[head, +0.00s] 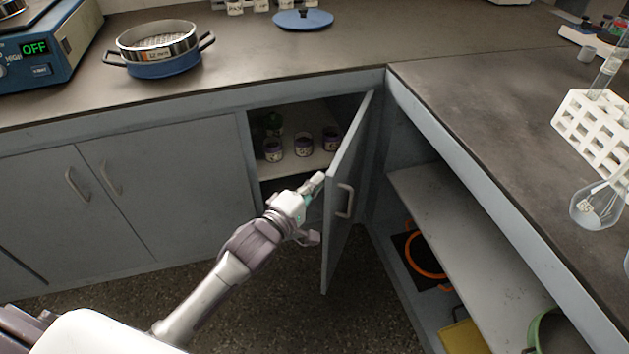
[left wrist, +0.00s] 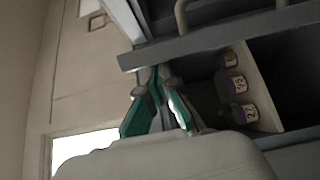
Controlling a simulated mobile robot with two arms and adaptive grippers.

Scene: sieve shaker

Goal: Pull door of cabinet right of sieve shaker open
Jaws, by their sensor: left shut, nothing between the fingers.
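The grey cabinet door (head: 337,240) stands swung well out from the cabinet front, with its handle (head: 344,201) on the face turned to the right. Behind it the cabinet opening shows a shelf (head: 290,168) with several small jars (head: 303,146). My left gripper (head: 318,181) is at the inner side of the door near its free upper edge, shut and empty. In the left wrist view the fingers (left wrist: 156,78) point at the door's edge (left wrist: 225,35); whether they touch it I cannot tell. The sieve shaker (head: 40,45) is partly cut off at upper left.
A sieve pan (head: 158,47) and a blue lid (head: 303,19) lie on the counter. The right counter has an open lower shelf (head: 450,225) near the door. A white tube rack (head: 592,130) and a glass flask (head: 597,204) stand on it. Floor below the door is clear.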

